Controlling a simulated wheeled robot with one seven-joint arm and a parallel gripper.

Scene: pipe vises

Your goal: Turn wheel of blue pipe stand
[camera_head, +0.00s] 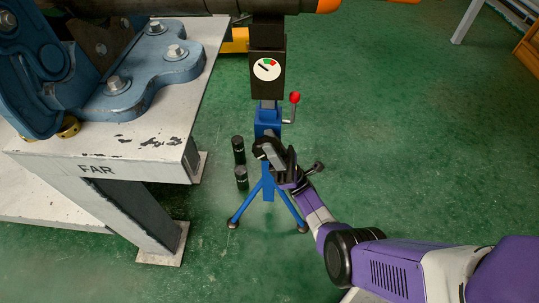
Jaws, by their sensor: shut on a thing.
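The blue pipe stand (267,124) stands on the green floor in the middle of the view, on splayed blue legs. A dark box with a round gauge (266,69) is at its upper part, and a crank with a red knob (295,98) sticks out to its right. My gripper (269,152) is at the front of the stand, below the blue collar, on the dark wheel (258,147). It is shut on the wheel. The gripper and wrist hide much of the wheel, so its exact outline is unclear.
A worn white bench (160,150) marked FAR, with a large blue vise (150,75), is close on the left. Two black cylinders (239,150) are left of the stand. A dark pipe with an orange end (328,5) crosses the top.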

